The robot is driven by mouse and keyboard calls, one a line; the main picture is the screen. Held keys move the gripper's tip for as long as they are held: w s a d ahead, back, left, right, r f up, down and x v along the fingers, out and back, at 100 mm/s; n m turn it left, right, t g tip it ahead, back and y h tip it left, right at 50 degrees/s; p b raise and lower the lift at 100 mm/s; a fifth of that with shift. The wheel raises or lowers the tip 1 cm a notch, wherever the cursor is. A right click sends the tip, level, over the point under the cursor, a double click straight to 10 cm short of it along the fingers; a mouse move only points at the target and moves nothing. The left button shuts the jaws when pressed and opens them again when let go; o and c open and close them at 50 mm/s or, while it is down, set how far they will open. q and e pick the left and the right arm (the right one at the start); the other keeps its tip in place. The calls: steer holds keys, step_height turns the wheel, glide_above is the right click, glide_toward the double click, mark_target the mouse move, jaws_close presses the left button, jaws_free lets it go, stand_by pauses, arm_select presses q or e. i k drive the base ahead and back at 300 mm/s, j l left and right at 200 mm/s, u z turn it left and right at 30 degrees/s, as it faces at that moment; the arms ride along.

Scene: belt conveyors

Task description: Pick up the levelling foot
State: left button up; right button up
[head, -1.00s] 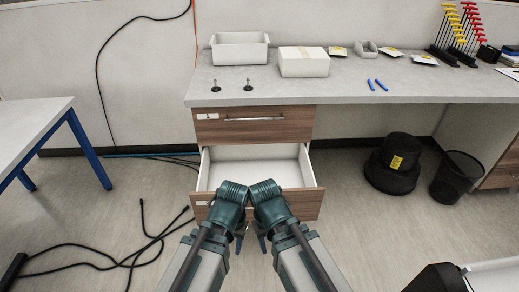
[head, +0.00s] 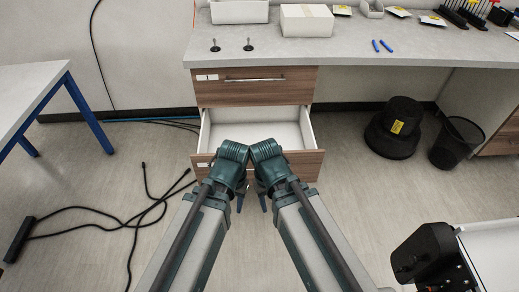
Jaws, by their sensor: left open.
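Two small dark levelling feet with round bases and upright stems stand on the grey bench top near its left front, a left one (head: 215,46) and a right one (head: 248,45). My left gripper (head: 240,203) is open and empty, low in front of the open drawer, well below and apart from the feet. My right gripper (head: 263,204) is beside it, also apart from the feet; its jaw opening is too small to tell. The arms' wrists hide part of the drawer front.
The lower drawer (head: 212,124) stands open and looks empty under a closed drawer (head: 255,92). A white bin (head: 240,12), a white box (head: 306,20) and blue pens (head: 386,46) are on the bench. Cables (head: 135,222) lie on the floor at left.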

mark_target(214, 49)
steer(key=j+z, duration=0.1)
steer(key=z, duration=0.25)
steer(key=i+j+z, duration=0.1)
steer(key=z, duration=0.2)
steer(key=j+z, duration=0.15)
steer(key=z, duration=0.2)
steer(key=i+j+z, duration=0.15)
steer(key=j+z, duration=0.15)
steer(key=j, duration=0.55)
steer(key=j+z, duration=0.35)
steer(key=j, duration=0.55)
